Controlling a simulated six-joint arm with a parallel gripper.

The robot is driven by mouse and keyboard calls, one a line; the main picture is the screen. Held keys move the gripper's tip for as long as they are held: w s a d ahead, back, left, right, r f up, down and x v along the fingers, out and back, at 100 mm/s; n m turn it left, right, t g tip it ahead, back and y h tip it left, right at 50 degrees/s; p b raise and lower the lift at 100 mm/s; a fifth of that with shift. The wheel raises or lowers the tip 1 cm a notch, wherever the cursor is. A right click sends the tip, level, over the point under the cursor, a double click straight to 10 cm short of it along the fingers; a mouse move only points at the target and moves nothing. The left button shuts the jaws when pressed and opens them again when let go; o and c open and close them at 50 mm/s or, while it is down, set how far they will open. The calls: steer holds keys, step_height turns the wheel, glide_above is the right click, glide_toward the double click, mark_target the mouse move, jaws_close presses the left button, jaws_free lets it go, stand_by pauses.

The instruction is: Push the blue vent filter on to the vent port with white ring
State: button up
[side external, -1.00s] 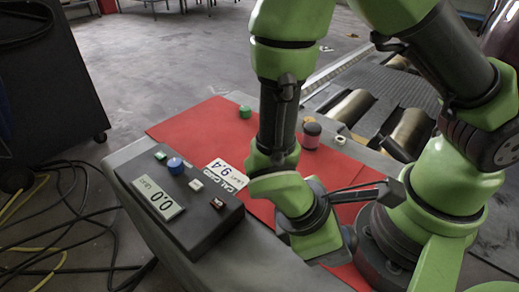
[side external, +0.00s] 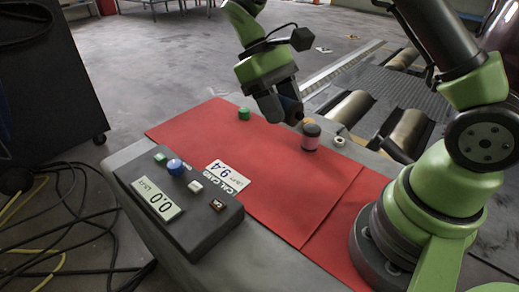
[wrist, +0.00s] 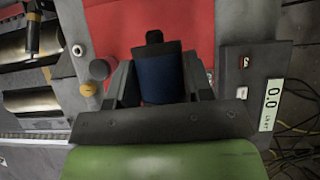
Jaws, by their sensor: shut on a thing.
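My gripper (side external: 277,108) hangs over the far part of the red mat, pointing down. In the wrist view the gripper (wrist: 160,88) is shut on the blue vent filter (wrist: 160,78), a dark blue cylinder with a black narrower end. In the side view the filter (side external: 290,105) is mostly hidden by the fingers. A small fitting with a white ring (side external: 340,141), likely the vent port, stands on the grey surface right of the mat. It also shows left of the gripper in the wrist view (wrist: 77,50), apart from the filter.
A green cap (side external: 244,112) is at the mat's far edge. A grey control box (side external: 180,205) is front left. The red mat (side external: 290,190) has free room.

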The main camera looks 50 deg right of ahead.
steer(key=shift+w+d+r+m, duration=0.15)
steer(key=shift+d+r+m, duration=0.05)
steer(key=shift+d+m, duration=0.2)
steer(key=shift+d+m+y, duration=0.3)
steer(key=shift+m+y, duration=0.2)
steer(key=shift+m, duration=0.1)
steer(key=d+f+m, duration=0.1)
steer(key=d+m, duration=0.3)
steer(key=m, duration=0.7)
steer(key=d+f+m+t+h, duration=0.1)
steer(key=d+m, duration=0.3)
steer(key=m, duration=0.7)
steer(key=d+f+m+t, duration=0.1)
steer(key=d+m, duration=0.3)
steer(key=m, duration=0.7)
steer(key=shift+f, duration=0.9)
steer(key=s+d+f+m+t+y, duration=0.1)
steer(key=s+d+m+t+y, duration=0.15)
steer(key=d+m+y, duration=0.6)
steer(key=s+d+f+m+t+y, duration=0.1)
steer(key=s+f+m+t+y, duration=0.2)
steer(key=m, duration=1)
steer(key=shift+t, duration=0.65)
steer(key=shift+w+f, duration=0.25)
steer(key=shift+f, duration=1.05)
steer(key=shift+w+f, duration=0.2)
steer(key=shift+f, duration=1.1)
